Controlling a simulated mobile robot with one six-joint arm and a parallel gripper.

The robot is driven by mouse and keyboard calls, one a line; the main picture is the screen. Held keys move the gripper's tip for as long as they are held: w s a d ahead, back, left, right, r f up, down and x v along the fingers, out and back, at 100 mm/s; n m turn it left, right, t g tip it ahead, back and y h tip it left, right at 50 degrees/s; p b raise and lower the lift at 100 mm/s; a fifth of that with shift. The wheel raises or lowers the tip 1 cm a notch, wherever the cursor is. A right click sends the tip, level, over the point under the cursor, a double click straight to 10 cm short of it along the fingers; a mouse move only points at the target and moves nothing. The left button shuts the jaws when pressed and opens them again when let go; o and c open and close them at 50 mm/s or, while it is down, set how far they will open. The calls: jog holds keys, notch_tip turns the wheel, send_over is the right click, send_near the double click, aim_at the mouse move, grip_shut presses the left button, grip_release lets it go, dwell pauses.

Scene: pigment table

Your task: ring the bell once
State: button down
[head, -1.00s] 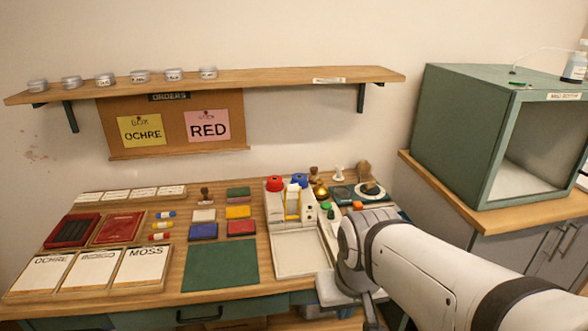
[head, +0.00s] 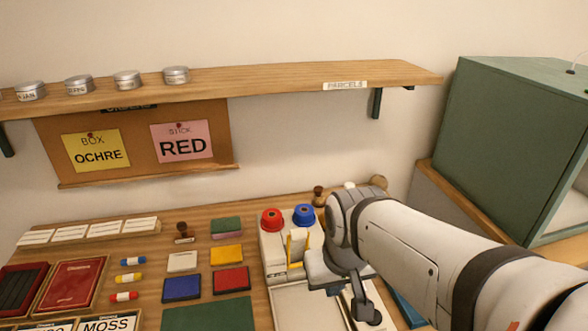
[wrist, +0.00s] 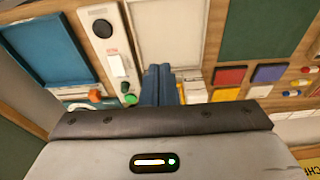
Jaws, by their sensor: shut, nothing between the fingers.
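No bell shows clearly in either current view. In the earlier head view, a small brass dome stood beside the brown-handled stamp; my arm now covers that spot. The stamp (head: 319,195) still shows at the arm's left edge. My gripper shows in the wrist view with its two bluish fingers (wrist: 158,75) together, shut and empty, above the bench by the white tray (wrist: 165,35). In the head view the fingertips cannot be made out behind my wrist.
A panel (wrist: 118,65) with a black knob, white switch and green button lies near the fingers. A shelf (head: 270,84) hangs above; a green cabinet (head: 500,140) stands right.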

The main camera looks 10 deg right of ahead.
jog(key=shift+w+a+r, duration=0.1)
jog(key=shift+a, duration=0.05)
jog(key=w+d+r+t+y+p, duration=0.15)
jog(key=w+y, duration=0.25)
jog(key=w, duration=1.6)
jog(key=w+d+f+t+p, duration=0.1)
jog(key=w+d+f, duration=0.1)
jog(key=w+d, duration=0.3)
jog(key=w+d+f+m+t+y+p, duration=0.1)
jog(key=w+d+f+t, duration=0.1)
jog(key=w+d, duration=0.4)
jog(key=w, duration=0.5)
jog(key=shift+w+d+f+m+y, duration=0.2)
jog(key=shift+w+m+y, duration=0.1)
jog(key=shift+w, duration=0.05)
